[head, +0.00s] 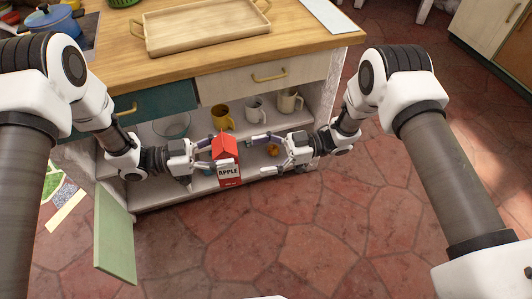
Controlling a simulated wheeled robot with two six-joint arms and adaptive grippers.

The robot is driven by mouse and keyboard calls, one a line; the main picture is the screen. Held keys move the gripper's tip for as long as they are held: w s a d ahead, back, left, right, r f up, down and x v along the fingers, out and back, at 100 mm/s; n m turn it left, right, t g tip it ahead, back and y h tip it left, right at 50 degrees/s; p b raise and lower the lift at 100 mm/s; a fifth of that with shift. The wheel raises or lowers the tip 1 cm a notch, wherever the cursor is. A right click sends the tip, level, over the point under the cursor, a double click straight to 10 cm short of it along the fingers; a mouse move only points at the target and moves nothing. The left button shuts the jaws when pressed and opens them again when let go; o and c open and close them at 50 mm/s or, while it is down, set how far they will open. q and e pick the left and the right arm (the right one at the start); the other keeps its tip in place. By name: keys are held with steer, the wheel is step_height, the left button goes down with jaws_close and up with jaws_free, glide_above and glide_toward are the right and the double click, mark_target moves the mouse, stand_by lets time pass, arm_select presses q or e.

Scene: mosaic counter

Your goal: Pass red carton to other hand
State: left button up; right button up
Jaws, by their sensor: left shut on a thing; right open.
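The red carton (228,171) has a gabled red top and a white panel reading "APPLE". It is held upright in front of the open shelves of the counter. My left gripper (216,163) is shut on the carton from its left side. My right gripper (258,156) is open, with its fingers pointing left toward the carton's right side. A small gap seems to lie between its fingertips and the carton, though I cannot tell the exact distance in depth.
The wooden counter (120,52) bears a tray (205,45) and a blue pot (52,19). Mugs (255,108) and a glass bowl (172,126) stand on the shelf behind my grippers. A green door (115,236) hangs open at lower left. The tiled floor is clear in front.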

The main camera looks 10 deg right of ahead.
steer(key=a, duration=0.3)
steer(key=s+a, duration=0.1)
steer(key=a, duration=0.7)
steer(key=shift+s, duration=0.3)
steer(key=c, duration=1.5)
arm_select(q)
steer(key=o, duration=1.6)
arm_select(e)
steer(key=shift+w, duration=0.1)
steer(key=shift+c, duration=0.2)
arm_select(q)
steer(key=shift+o, duration=0.2)
